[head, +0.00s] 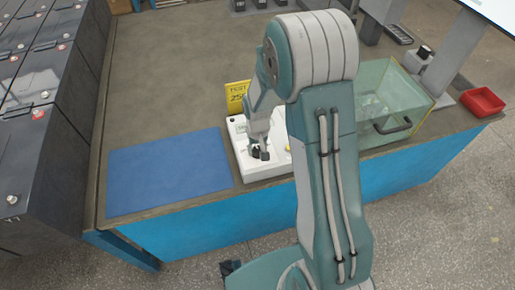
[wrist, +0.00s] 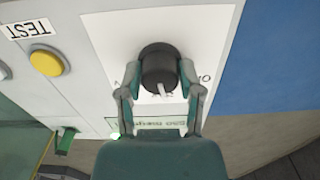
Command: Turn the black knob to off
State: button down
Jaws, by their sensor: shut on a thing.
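The black knob (wrist: 159,66) sits on the white panel of a test box, with a pale pointer mark on its lower side in the wrist view. Printed letters beside it are partly covered by my fingers. My gripper (wrist: 160,84) has one finger on each side of the knob and is shut on it. In the head view my gripper (head: 260,154) reaches down onto the white box (head: 270,169), and the knob is mostly hidden there.
A yellow button (wrist: 46,61) and a TEST label (wrist: 27,29) are beside the knob. A blue mat (head: 168,171) lies left of the box. A yellow sign (head: 237,97) stands behind it. A clear case (head: 398,95) and red tray (head: 482,102) are at right.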

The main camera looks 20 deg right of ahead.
aim_at(256, 148)
jog(key=n, duration=0.5)
jog(key=shift+w+n, duration=0.1)
jog(key=shift+n, duration=2.3)
jog(key=shift+c, duration=1.3)
grip_release()
jog(key=shift+a, duration=0.1)
notch_tip(256, 148, up, 12)
